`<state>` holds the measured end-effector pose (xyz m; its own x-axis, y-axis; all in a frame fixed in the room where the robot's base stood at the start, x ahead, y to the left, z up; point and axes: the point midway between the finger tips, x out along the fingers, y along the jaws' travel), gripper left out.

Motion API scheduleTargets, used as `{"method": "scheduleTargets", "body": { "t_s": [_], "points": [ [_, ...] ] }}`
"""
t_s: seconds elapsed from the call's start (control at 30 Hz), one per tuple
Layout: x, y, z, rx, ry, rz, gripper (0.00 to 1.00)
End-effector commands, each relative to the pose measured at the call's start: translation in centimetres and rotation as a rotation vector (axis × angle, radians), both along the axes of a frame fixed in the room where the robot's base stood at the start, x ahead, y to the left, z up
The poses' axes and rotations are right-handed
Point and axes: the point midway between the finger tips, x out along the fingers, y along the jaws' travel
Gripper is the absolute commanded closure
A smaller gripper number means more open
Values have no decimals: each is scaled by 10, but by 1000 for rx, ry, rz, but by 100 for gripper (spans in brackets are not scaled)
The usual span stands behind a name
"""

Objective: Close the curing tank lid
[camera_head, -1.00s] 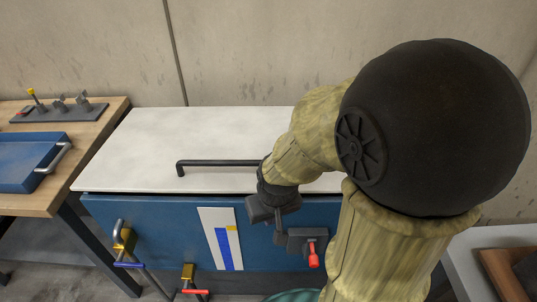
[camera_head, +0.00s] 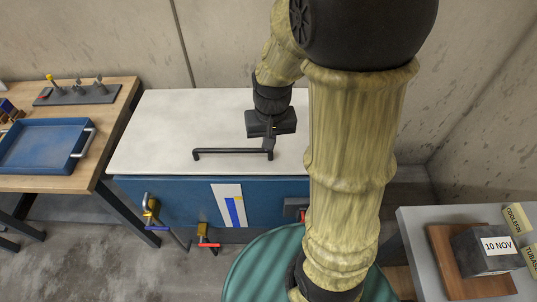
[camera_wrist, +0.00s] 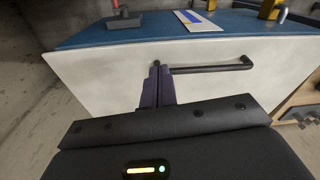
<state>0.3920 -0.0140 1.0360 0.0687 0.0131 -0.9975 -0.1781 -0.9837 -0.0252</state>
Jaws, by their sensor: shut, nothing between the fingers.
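The curing tank has a blue body (camera_head: 180,200) with a white lid (camera_head: 190,125) lying flat across its top. No clear gap shows under the lid's front edge. A black bar handle (camera_head: 232,151) runs along the lid near the front. My gripper (camera_head: 269,146) is over the lid at the handle's right end, with its fingers together and empty. In the wrist view, the fingertips (camera_wrist: 157,72) are by the near end of the handle (camera_wrist: 210,68); I cannot tell whether they touch it. My arm hides the lid's right part.
Clamps with blue (camera_head: 157,228) and red (camera_head: 209,245) handles stick out at the tank's front. A wooden bench (camera_head: 75,182) with a blue tray (camera_head: 45,146) stands left. A grey table (camera_head: 420,240) with a dark block (camera_head: 485,250) stands right. A green rounded thing (camera_head: 265,270) is in front.

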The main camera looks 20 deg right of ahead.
Motion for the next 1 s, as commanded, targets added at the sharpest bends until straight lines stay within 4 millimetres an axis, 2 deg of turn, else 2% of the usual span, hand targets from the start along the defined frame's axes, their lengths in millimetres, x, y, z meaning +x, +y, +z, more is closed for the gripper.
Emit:
{"method": "scheduleTargets", "body": {
  "t_s": [0.2,0.33,0.77,1.0],
  "points": [
    [31,-10,-5,14,115,-120,100],
    [41,-14,-7,17,155,-161,100],
    [41,-14,-10,17,163,-168,100],
    [38,-13,-38,17,165,-167,100]
  ]
}}
